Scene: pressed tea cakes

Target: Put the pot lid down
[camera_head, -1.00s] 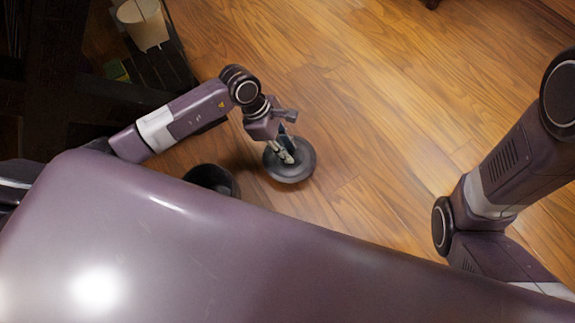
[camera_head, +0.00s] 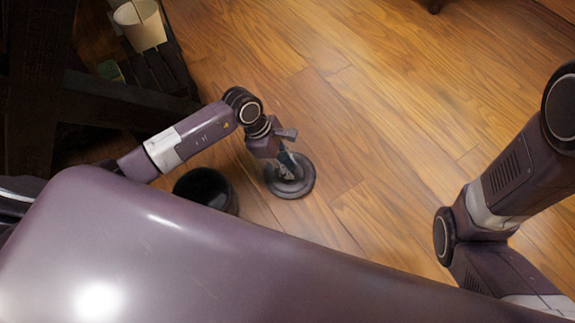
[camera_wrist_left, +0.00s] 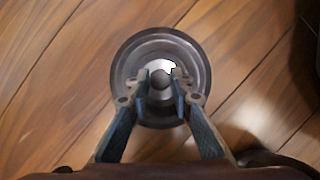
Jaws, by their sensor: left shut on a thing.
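The pot lid (camera_head: 302,187) is a round dark grey disc with a raised rim, seen over the wooden floor in the head view. My left gripper (camera_head: 289,172) is shut on its knob from above. In the left wrist view the fingertips (camera_wrist_left: 161,82) close on the knob at the centre of the lid (camera_wrist_left: 130,58). I cannot tell whether the lid touches the floor. A dark round pot (camera_head: 206,188) stands left of the lid, partly hidden by my own body. My right gripper is out of view; only that arm's links show.
A dark wooden stand (camera_head: 95,90) is at the left. A cream cup-like container (camera_head: 143,27) is on a dark slatted surface (camera_head: 160,72) at the upper left. The wooden floor (camera_head: 380,130) right of the lid is clear.

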